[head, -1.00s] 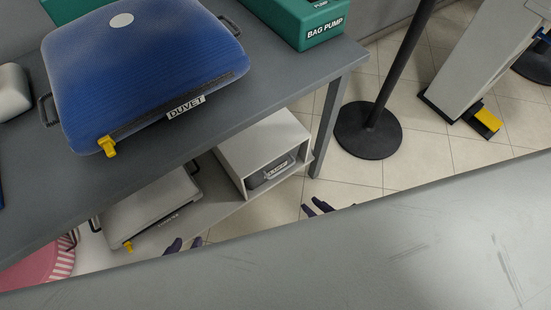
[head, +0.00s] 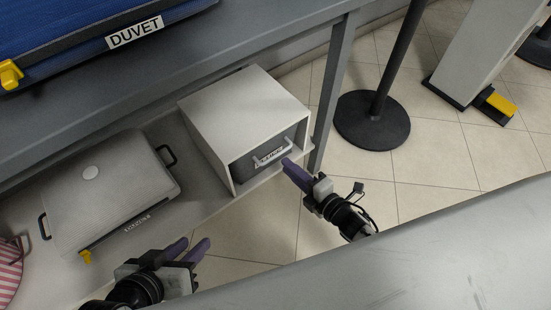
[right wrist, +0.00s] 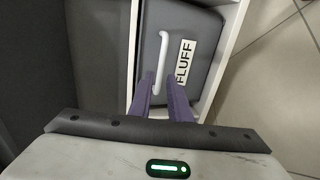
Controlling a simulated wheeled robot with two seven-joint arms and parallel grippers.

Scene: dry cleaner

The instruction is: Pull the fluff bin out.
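The fluff bin (right wrist: 202,25) is a dark grey drawer with a white FLUFF label and a white bar handle (right wrist: 161,55). My left gripper (head: 191,250) is open and empty, lower left, away from the bin.
A grey case (head: 110,190) lies on the lower shelf left of the housing. A bench leg (head: 333,95) stands right beside the housing. A black post base (head: 372,120) is on the floor further right. Tiled floor (head: 245,225) before the housing is free.

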